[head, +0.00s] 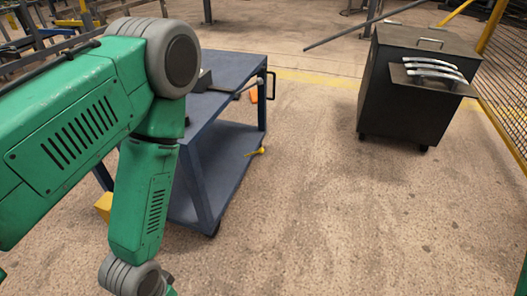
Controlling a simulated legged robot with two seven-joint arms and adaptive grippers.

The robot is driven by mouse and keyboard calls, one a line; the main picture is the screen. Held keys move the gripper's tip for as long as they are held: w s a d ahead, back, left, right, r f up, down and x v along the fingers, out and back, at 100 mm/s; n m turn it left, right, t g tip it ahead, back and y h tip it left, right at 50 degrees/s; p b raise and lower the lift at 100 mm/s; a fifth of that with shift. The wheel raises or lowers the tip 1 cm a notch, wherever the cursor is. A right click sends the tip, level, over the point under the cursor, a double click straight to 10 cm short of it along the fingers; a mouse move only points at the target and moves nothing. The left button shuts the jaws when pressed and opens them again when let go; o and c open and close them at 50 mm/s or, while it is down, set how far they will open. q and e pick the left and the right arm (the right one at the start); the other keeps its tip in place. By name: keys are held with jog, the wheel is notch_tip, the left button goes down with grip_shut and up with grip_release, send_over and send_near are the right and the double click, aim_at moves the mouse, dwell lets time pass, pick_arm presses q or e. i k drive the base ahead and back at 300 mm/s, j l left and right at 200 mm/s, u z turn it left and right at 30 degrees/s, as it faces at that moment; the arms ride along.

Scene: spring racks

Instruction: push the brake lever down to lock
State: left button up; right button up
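A blue two-level cart (237,165) stands left of centre, partly hidden behind my green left arm. A small yellow lever-like piece (255,152) sticks out at the right edge of its lower shelf; it may be the brake lever, but it is too small to tell its position. An orange piece (254,95) shows near the cart's upper right end, beside a dark handle (271,86). My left arm reaches in from the left and bends down in front of the cart. Its gripper is below the picture. My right gripper is not in view either.
A dark wheeled metal cabinet (405,105) with several curved silver bars (435,72) on its side shelf stands at the right, near a yellow-framed mesh fence (505,95). A yellow object (103,205) shows behind my arm. The concrete floor between cart and cabinet is clear.

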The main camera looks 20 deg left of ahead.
aim_at(261, 150)
jog(key=i+u, duration=0.1)
jog(key=u, duration=0.3)
jog(key=i+u, duration=0.15)
jog(key=u, duration=0.25)
jog(key=i+l+u, duration=0.1)
jog(key=u, duration=0.3)
jog(key=i+l+u, duration=0.1)
jog(key=u, duration=0.3)
jog(key=i+l+u, duration=0.2)
jog(key=i+l, duration=0.15)
jog(key=l, duration=0.25)
jog(key=i+l+u, duration=0.1)
jog(key=l, duration=0.25)
jog(key=i+l+u, duration=0.1)
jog(key=l, duration=0.25)
jog(key=i+l+u, duration=0.25)
jog(key=l, duration=0.5)
jog(key=i+l+u, duration=0.1)
jog(key=l, duration=0.25)
jog(key=i+l, duration=0.15)
jog(key=l, duration=0.2)
jog(key=i+l, duration=0.15)
jog(key=l, duration=0.15)
